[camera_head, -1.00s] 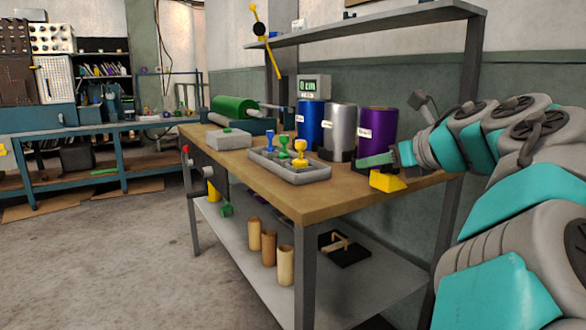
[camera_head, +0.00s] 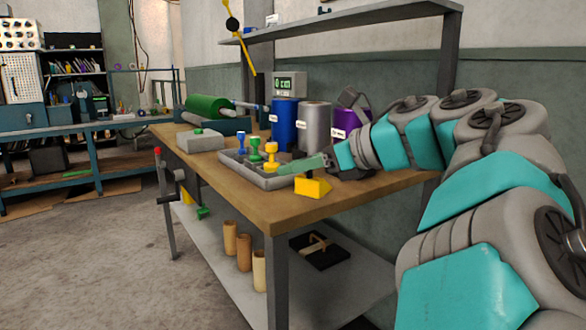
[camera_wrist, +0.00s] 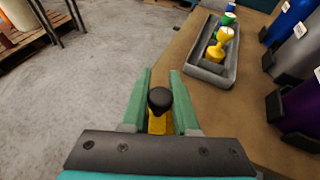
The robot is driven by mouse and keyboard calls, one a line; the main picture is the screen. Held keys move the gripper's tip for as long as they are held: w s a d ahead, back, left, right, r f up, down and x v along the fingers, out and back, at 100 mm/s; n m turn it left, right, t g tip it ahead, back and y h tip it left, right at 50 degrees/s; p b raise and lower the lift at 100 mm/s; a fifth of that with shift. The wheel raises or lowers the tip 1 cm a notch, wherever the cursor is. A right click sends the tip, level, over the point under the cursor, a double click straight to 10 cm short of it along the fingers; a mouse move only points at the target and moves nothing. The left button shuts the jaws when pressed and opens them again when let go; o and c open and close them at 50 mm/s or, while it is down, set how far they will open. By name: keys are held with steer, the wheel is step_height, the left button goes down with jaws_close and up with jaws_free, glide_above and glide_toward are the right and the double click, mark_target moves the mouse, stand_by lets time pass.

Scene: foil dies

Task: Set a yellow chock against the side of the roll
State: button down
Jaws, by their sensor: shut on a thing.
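My gripper (camera_head: 302,167) is shut on a yellow chock (camera_head: 313,187) with a black knob. It holds the chock near the table's front edge, right of the grey tray; I cannot tell whether the chock touches the tabletop. In the wrist view the chock (camera_wrist: 157,125) sits between the green fingers (camera_wrist: 160,88). A green roll (camera_head: 208,107) lies on its side on a dark stand at the far left of the table. Blue (camera_head: 285,128), silver (camera_head: 313,128) and purple (camera_head: 345,122) rolls stand upright behind the tray. The purple one is partly hidden by my arm. The chock is apart from every roll.
The grey tray (camera_head: 262,179) holds blue, green and yellow knobbed pieces. A grey block (camera_head: 200,140) and a display box (camera_head: 290,84) stand on the wooden table (camera_head: 215,175). A shelf (camera_head: 350,18) spans the back. The front tabletop strip left of the tray is clear.

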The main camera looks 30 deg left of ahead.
steer(key=w+a+p, duration=0.1)
steer(key=w, duration=0.2)
steer(key=w+a+p, duration=0.1)
steer(key=w+a, duration=0.1)
steer(key=w, duration=0.1)
steer(key=w+a+f+p, duration=0.1)
steer(key=w+a, duration=0.1)
steer(key=w, duration=0.1)
steer(key=shift+w, duration=0.1)
steer(key=shift+w, duration=0.1)
steer(key=shift+w, duration=0.1)
steer(key=shift+f, duration=1.8)
steer(key=shift+f, duration=0.2)
steer(key=c, duration=0.7)
jaws_free()
steer(key=shift+r, duration=0.1)
